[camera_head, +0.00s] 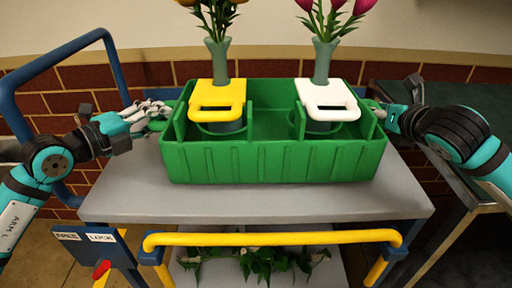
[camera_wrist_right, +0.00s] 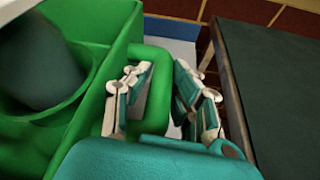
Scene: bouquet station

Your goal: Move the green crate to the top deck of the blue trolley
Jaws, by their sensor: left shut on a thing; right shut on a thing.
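The green crate (camera_head: 270,162) is over the grey top deck (camera_head: 300,205) of the blue trolley (camera_head: 62,52), level. Whether its base touches the deck I cannot tell. My left gripper (camera_head: 150,116) is shut on the crate's left handle. My right gripper (camera_head: 384,114) is shut on the right handle; in the right wrist view its fingers (camera_wrist_right: 165,103) are at the green handle loop (camera_wrist_right: 190,52). The crate holds two vases with flowers, one with a yellow tag (camera_head: 218,94) and one with a white tag (camera_head: 327,95).
A yellow bar (camera_head: 270,239) runs along the trolley's front, with green plants (camera_head: 262,262) on a lower shelf. A FREE/LOCK panel (camera_head: 88,238) with a red lever (camera_head: 101,270) is at front left. A dark table (camera_head: 450,92) stands at right. A brick wall is behind.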

